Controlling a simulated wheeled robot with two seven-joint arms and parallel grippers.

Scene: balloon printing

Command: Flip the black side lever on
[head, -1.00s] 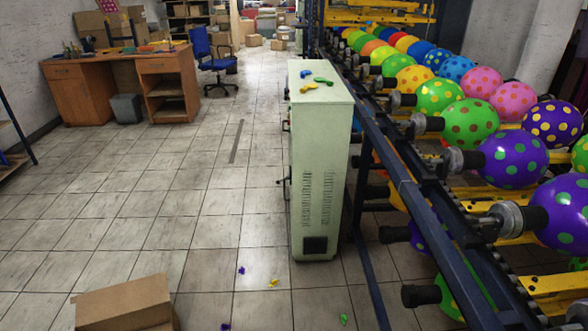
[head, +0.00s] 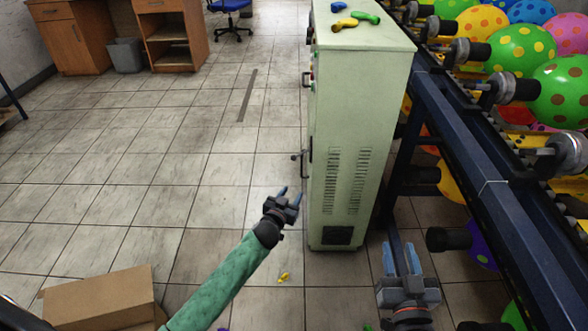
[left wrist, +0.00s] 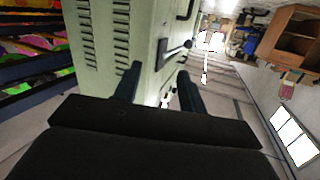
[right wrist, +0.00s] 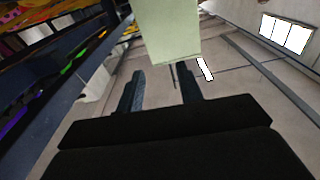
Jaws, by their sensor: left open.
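The pale green cabinet (head: 360,130) stands in the middle of the head view. The black side lever (head: 297,157) sticks out from its left-hand face. In the left wrist view the lever (left wrist: 176,48), with a rounded knob, lies just beyond the fingertips. My left gripper (head: 288,194) is open and empty, just below and in front of the lever, apart from it. My right gripper (head: 401,258) is open and empty at the cabinet's lower right, beside the conveyor frame. In the right wrist view the cabinet's lower end (right wrist: 170,35) lies ahead of the right gripper (right wrist: 162,80).
A blue conveyor frame (head: 470,175) with several balloons runs along the right, close to my right gripper. A cardboard box (head: 100,298) stands at the lower left. The tiled floor left of the cabinet is largely clear.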

